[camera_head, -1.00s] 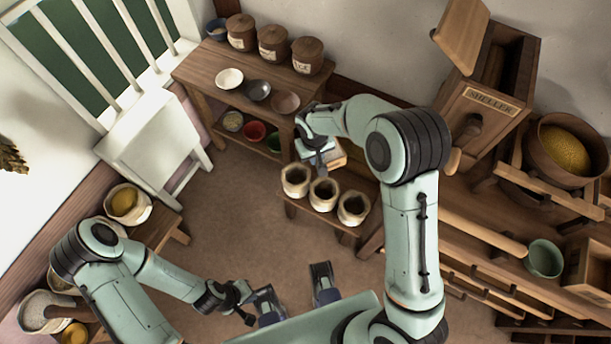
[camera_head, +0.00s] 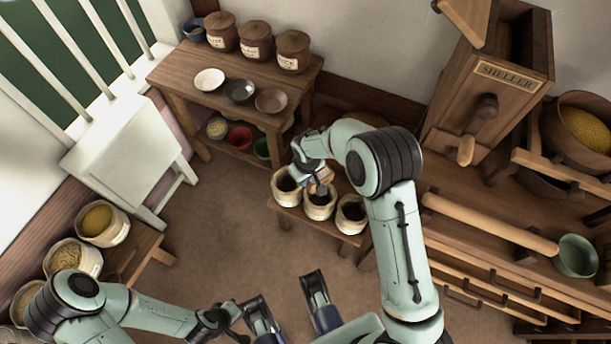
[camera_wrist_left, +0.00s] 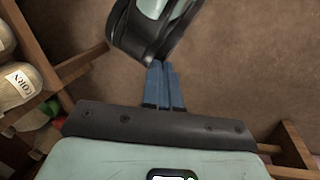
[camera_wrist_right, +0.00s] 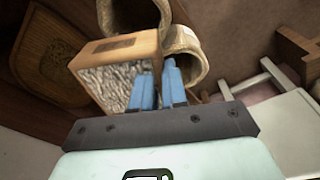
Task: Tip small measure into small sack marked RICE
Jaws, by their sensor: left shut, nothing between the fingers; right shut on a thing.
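Three small pale sacks stand in a row on a low wooden bench in the head view: left (camera_head: 286,186), middle (camera_head: 319,204) and right (camera_head: 351,214). Their marks are not readable there. My right gripper (camera_wrist_right: 158,74) is shut on the small measure (camera_wrist_right: 115,80), a square wooden box with whitish grains in its open face. Two open sack mouths lie right behind it in the right wrist view. In the head view the measure (camera_head: 322,180) is mostly hidden under the wrist, over the left and middle sacks. My left gripper (camera_wrist_left: 165,72) is shut and empty, over the floor.
A table (camera_head: 170,75) with lidded jars and bowls stands behind the bench. Floor (camera_head: 230,240) left of the bench is clear.

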